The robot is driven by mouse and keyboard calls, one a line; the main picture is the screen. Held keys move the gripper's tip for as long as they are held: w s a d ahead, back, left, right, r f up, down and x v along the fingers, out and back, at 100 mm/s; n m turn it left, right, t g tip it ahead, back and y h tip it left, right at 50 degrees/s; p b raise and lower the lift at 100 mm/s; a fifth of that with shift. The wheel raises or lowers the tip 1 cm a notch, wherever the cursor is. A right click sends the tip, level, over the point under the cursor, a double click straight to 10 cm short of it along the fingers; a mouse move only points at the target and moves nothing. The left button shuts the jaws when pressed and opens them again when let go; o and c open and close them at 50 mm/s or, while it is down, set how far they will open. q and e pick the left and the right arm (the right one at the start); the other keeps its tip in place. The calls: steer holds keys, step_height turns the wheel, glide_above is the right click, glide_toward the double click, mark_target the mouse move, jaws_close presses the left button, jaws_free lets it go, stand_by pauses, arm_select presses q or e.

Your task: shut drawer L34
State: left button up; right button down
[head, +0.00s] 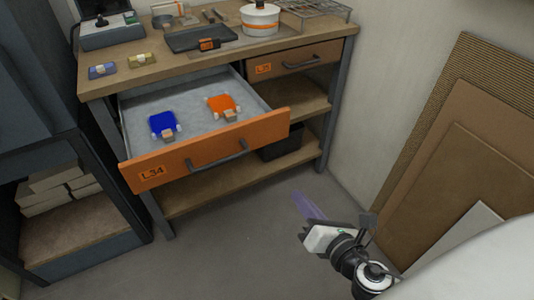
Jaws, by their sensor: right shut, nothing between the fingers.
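Drawer L34 (262,137) is pulled out from the wooden workbench, with an orange front and a dark bar handle (217,156). Its label (151,173) reads L34. Inside the drawer lie a blue piece (162,122) and an orange piece (222,104), each with small light and tan parts at its edges. My right gripper (303,226) is shut and empty, low in front of the bench, to the right of and apart from the drawer front. My left gripper is not in view.
A second drawer (296,58) at the right is shut. The benchtop (145,77) holds a white pot (260,20), a dark tray (201,39) and a wire rack (315,8). Brown boards (450,150) lean on the right wall. The floor (230,245) before the drawer is clear.

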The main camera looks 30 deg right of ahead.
step_height(320, 180, up, 6)
steer(key=w+n+t+y+b, duration=0.1)
steer(key=n+t, duration=0.2)
steer(key=n, duration=0.4)
glide_toward(261, 135)
steer(key=shift+n, duration=0.4)
steer(key=w+p, duration=0.1)
steer(key=w, duration=0.5)
steer(key=shift+w, duration=0.2)
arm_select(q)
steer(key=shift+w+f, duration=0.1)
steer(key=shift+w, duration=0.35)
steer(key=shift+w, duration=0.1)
